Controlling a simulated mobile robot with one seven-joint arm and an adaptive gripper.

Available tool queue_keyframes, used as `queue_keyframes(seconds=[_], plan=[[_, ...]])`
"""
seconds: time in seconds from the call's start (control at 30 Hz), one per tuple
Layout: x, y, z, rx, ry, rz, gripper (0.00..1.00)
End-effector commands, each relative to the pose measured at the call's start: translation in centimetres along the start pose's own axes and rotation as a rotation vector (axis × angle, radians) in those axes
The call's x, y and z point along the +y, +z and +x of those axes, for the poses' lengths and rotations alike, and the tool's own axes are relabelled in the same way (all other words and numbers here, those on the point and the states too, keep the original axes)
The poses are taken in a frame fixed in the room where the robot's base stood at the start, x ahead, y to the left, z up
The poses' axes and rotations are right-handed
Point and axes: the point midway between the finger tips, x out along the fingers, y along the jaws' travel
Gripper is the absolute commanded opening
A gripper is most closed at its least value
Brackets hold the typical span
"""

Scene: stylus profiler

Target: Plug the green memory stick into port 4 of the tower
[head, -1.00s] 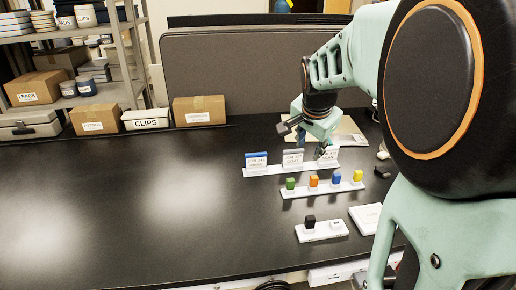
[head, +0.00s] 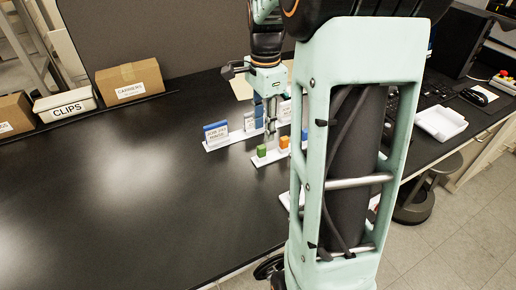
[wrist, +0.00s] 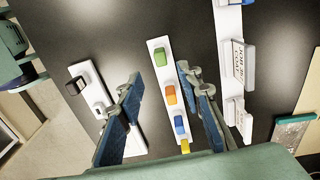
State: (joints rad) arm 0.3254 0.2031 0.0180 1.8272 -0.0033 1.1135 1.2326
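The green memory stick (head: 261,151) stands at the near left end of a white strip in the head view. It also shows in the wrist view (wrist: 163,56), at the top end of that strip, with orange, blue and yellow sticks below it. My gripper (head: 270,140) points down just above the strip in the head view. A black box (head: 456,38) at the back right may be the tower; no port numbers are readable.
A rack with upright job cards (head: 216,134) stands behind the strip. A small white holder (wrist: 91,92) bears a black block. A white tray (head: 441,123) lies to the right. My arm hides part of the strip.

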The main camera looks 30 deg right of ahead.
Motion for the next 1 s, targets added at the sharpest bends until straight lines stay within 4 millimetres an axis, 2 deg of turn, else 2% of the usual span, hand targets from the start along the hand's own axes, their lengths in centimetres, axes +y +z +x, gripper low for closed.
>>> queue_keyframes(seconds=[0.1,0.33,0.6,0.9,1.0], plan=[[0.0,0.1,1.8,-0.001,0.003,-0.001,0.33],[0.0,0.2,3.6,0.000,0.001,-0.002,0.33],[-0.1,0.5,7.4,0.001,0.001,-0.001,0.33],[-0.2,0.5,7.9,0.002,-0.002,-0.002,0.33],[-0.2,0.5,7.9,0.002,-0.002,-0.002,0.23]])
